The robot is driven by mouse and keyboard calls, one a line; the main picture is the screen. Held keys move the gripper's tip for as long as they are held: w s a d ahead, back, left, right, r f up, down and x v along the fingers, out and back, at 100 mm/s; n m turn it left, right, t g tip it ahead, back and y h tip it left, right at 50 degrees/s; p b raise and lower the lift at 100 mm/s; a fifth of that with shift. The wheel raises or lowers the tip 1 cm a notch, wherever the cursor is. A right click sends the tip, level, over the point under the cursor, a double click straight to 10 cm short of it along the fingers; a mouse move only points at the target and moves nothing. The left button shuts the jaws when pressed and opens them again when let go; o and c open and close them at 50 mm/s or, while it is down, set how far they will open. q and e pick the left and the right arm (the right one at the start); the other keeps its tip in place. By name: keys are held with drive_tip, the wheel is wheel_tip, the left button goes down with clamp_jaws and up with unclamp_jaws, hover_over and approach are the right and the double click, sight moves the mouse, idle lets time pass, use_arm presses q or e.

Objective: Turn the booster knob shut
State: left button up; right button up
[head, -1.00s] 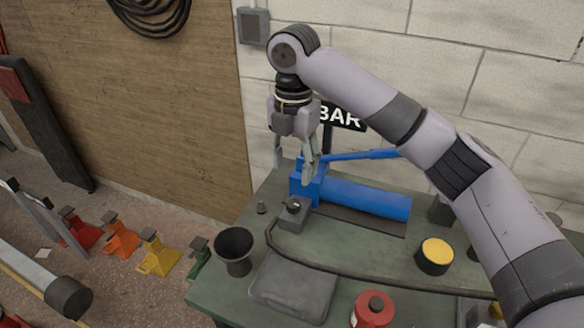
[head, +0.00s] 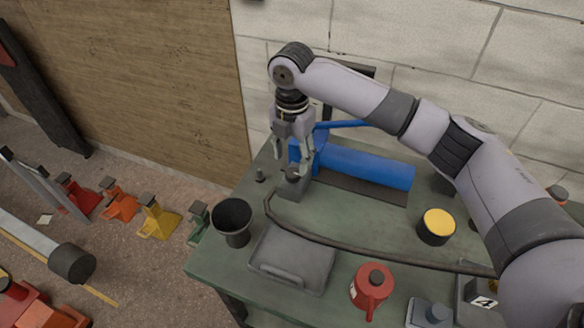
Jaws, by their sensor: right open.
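The blue booster pump (head: 365,167) lies on the green bench near the wall, with a blue lever at its far side. A small grey block (head: 294,188) with a dark round knob (head: 292,174) on top stands at its left front end, where the hose starts. My right gripper (head: 291,166) points down over the knob with its fingers apart, one on either side of it. I cannot tell whether the fingers touch the knob. The gripper hides part of the pump's left end. My left gripper is not in view.
On the bench (head: 220,265) stand a black cup (head: 232,222), a grey lidded case (head: 292,258), a red can (head: 371,287) and a yellow-topped tin (head: 436,226). A dark hose (head: 370,254) runs across it. Coloured jack stands (head: 158,218) stand on the floor at left.

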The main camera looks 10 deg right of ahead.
sight(292, 173)
wheel_tip(292, 173, down, 4)
drive_tip(key=shift+f, duration=0.55)
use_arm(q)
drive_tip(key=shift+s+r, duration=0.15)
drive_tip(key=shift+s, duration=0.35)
use_arm(e)
drive_tip(key=shift+c, duration=0.6)
drive_tip(key=c, duration=1)
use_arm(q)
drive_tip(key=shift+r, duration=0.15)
